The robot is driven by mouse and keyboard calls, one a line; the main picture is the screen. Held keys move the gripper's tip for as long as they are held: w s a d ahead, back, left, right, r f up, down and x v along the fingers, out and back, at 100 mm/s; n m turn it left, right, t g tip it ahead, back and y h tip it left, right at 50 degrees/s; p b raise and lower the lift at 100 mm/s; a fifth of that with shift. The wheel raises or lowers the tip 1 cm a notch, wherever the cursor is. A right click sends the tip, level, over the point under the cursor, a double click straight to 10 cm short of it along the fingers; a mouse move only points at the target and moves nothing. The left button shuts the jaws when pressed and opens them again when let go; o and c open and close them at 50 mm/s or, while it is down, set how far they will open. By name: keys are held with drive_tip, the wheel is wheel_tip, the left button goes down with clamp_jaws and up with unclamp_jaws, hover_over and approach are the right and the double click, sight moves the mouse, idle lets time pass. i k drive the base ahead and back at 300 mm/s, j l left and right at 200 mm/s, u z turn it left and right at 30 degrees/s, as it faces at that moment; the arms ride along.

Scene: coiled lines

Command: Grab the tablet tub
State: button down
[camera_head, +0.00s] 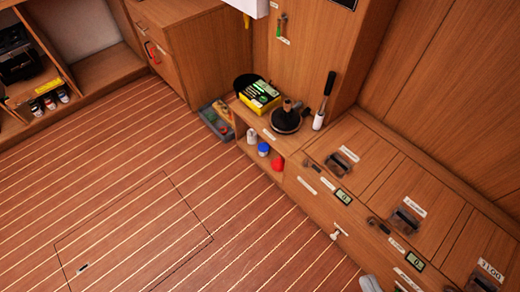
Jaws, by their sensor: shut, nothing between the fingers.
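No label marks a tablet tub clearly. Several small jars (49,102) with coloured lids also stand on the left shelf. I cannot tell which of these is the tablet tub. My gripper is not recognisable in the head view. A pale rounded part at the bottom edge, right of centre, is cut off, and I cannot tell what it is.
The bench (335,185) runs along the right with latched lids and drawers. On it are a yellow-and-black case (260,96), a dark round-based object (286,119) and a white-and-black upright tool (324,102). A grey crate (208,118) stands beside it. The plank floor (130,190) is clear.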

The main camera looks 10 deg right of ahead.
sight(262, 148)
drive_tip(key=i+j+z, duration=0.2)
drive_tip(key=i+j, duration=1.65)
drive_tip(key=i, duration=0.1)
